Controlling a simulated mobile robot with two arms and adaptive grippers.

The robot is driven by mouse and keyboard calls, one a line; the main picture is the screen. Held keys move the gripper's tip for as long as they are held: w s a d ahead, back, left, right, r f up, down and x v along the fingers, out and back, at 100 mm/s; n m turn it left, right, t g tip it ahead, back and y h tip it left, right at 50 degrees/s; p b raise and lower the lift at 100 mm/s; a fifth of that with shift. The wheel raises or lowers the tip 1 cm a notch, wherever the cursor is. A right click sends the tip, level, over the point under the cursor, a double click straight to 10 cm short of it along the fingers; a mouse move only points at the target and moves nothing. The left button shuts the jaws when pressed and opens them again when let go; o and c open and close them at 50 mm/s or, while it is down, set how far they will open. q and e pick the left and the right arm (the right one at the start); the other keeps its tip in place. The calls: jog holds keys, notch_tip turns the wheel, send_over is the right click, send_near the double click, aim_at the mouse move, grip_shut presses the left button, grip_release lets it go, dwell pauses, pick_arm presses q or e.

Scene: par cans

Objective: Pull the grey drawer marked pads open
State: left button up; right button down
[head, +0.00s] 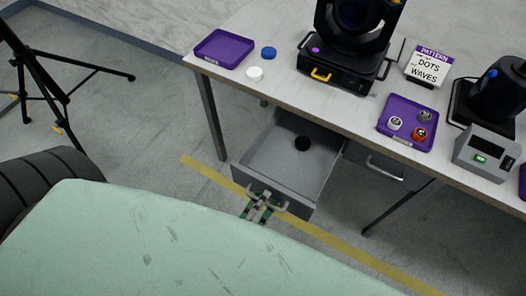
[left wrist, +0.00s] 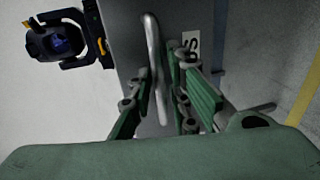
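The grey drawer (head: 273,170) stands pulled well out from under the table in the head view, its inside exposed, with a black round thing (head: 302,143) near its back. My left gripper (head: 262,203) is at the drawer's front. In the left wrist view my left gripper (left wrist: 158,82) has its green fingers closed in on both sides of the bar handle (left wrist: 157,60). Part of a white label (left wrist: 190,48) shows beside the handle; only a letter or two is readable. My right gripper is in neither view.
A second grey drawer (head: 378,170) to the right looks shut. The table (head: 290,88) holds a stage light (head: 345,60), purple trays (head: 223,48), a sign (head: 428,66) and a small grey device (head: 486,150). A black tripod (head: 50,85) stands at left.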

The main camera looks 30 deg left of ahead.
pick_arm(q)
jog(key=shift+s, duration=0.15)
jog(key=v, duration=1.1)
jog(key=shift+s, duration=0.35)
